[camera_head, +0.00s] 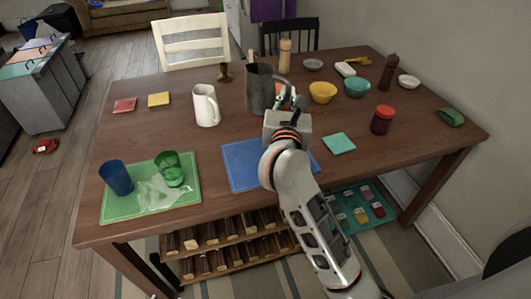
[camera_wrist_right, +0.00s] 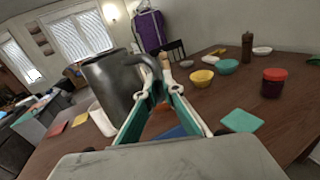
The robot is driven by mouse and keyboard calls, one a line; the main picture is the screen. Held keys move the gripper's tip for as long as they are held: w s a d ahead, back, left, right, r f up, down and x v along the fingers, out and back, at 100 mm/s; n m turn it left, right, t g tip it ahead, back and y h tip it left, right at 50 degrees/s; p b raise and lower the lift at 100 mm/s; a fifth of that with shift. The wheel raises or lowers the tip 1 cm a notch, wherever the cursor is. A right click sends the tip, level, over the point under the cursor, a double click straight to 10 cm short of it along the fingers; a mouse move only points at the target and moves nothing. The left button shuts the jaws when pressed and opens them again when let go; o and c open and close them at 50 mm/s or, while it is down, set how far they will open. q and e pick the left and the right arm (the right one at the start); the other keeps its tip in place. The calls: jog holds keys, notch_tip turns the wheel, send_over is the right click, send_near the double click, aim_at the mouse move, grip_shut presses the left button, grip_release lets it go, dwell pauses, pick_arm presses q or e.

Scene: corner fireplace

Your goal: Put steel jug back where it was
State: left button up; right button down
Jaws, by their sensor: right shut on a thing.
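The steel jug (camera_head: 259,88) is dark grey and stands out above the middle of the wooden table in the head view. It fills the left centre of the right wrist view (camera_wrist_right: 112,88), looking close to upright. My right gripper (camera_head: 291,98) is shut on the jug's handle, at the jug's right side. In the wrist view its fingers (camera_wrist_right: 158,92) meet at the handle. Whether the jug's base touches the table is hard to tell. My left gripper is not in view.
A white jug (camera_head: 206,106) stands left of the steel jug. A blue mat (camera_head: 240,165) lies in front. A yellow bowl (camera_head: 322,93), teal bowl (camera_head: 357,87) and red-lidded jar (camera_head: 382,120) stand to the right.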

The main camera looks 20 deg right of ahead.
notch_tip(320, 180, down, 16)
jog(key=b, duration=0.4)
jog(key=shift+w, duration=0.1)
notch_tip(320, 180, down, 4)
jog(key=shift+r+b, duration=0.1)
jog(key=shift+b, duration=0.5)
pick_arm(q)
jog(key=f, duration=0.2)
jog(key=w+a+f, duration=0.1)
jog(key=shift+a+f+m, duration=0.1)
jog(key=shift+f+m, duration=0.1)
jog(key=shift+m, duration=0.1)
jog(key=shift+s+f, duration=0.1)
pick_arm(e)
jog(key=shift+f, duration=0.2)
jog(key=c, duration=2.2)
grip_release()
